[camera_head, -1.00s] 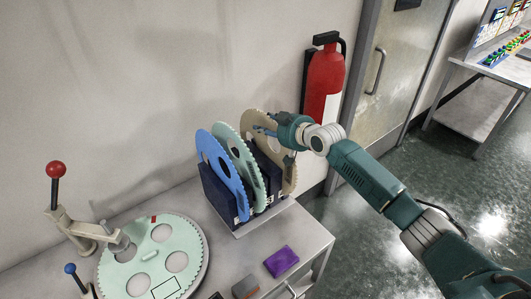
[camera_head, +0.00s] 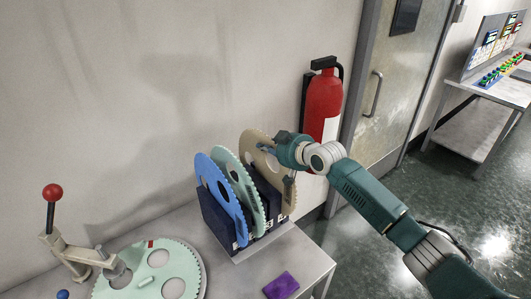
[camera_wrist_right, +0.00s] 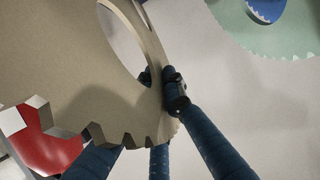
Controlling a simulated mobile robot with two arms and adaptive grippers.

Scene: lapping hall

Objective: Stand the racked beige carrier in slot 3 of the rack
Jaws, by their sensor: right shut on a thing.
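The beige carrier (camera_head: 252,142) is a toothed disc with a large hole, upright at the right end of the dark blue rack (camera_head: 218,216). My right gripper (camera_head: 268,149) is shut on its rim from the right. In the right wrist view the beige carrier (camera_wrist_right: 75,60) fills the left, with fingers of the right gripper (camera_wrist_right: 162,92) at the rim beside the hole. Its lower edge is partly hidden, so I cannot tell how deep it sits. Small white slot marks on the rack front are too small to read. My left gripper is out of view.
A blue carrier (camera_head: 208,170) and a pale green carrier (camera_head: 247,195) stand in the rack to the left. A red extinguisher (camera_head: 322,105) hangs behind my right gripper. A purple block (camera_head: 281,286) lies in front. A red-knobbed lever (camera_head: 52,192) stands at left.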

